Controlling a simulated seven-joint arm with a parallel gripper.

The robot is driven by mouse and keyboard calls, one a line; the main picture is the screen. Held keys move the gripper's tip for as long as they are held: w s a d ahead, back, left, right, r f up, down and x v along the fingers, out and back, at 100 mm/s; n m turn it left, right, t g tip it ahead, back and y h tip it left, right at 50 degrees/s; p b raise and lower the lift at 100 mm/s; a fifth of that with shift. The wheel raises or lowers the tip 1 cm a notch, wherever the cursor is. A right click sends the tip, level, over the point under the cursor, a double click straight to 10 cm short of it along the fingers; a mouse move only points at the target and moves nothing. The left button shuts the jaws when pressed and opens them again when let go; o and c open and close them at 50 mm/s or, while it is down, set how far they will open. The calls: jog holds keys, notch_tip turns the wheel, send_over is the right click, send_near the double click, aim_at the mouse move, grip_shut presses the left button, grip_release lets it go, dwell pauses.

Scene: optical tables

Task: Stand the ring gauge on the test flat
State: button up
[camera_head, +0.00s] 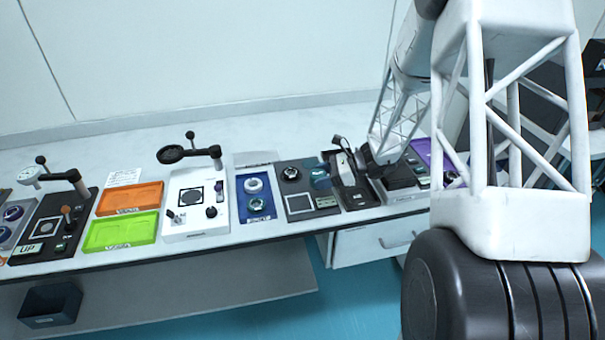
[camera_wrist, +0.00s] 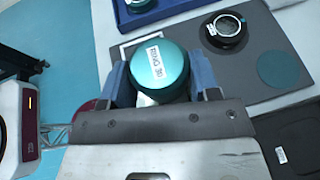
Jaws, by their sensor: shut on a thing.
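My gripper (camera_wrist: 158,88) is shut on a teal round piece with a white label (camera_wrist: 155,60), seen from above, which I take as the ring gauge. Its label seems to read "RING 30". It is held over the dark grey board (camera_wrist: 262,38); the gap beneath it is hidden. A black-rimmed round piece with a glassy middle (camera_wrist: 227,32), probably the test flat, lies on that board, ahead and right of the gauge in the wrist view. It also shows in the head view (camera_head: 290,173).
The board also bears a flat teal disc (camera_wrist: 278,68) and a white-framed square (camera_head: 299,204), partly hidden by the gauge in the wrist view. A blue tray (camera_head: 270,211) lies left of the board and a black tray (camera_head: 357,198) right of it.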

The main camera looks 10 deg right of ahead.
jog(key=s+a+r, duration=0.2)
jog(key=s+a, duration=0.2)
jog(key=a, duration=0.2)
jog(key=shift+s, duration=0.35)
jog(key=shift+w, duration=0.1)
send_over(294, 172)
jog(key=shift+f, duration=0.7)
dwell(0.3)
jog(key=shift+f, duration=0.1)
jog(key=shift+f, duration=1.65)
jog(key=shift+f, duration=0.15)
jog(key=o, duration=1.1)
jog(key=shift+c, duration=0.2)
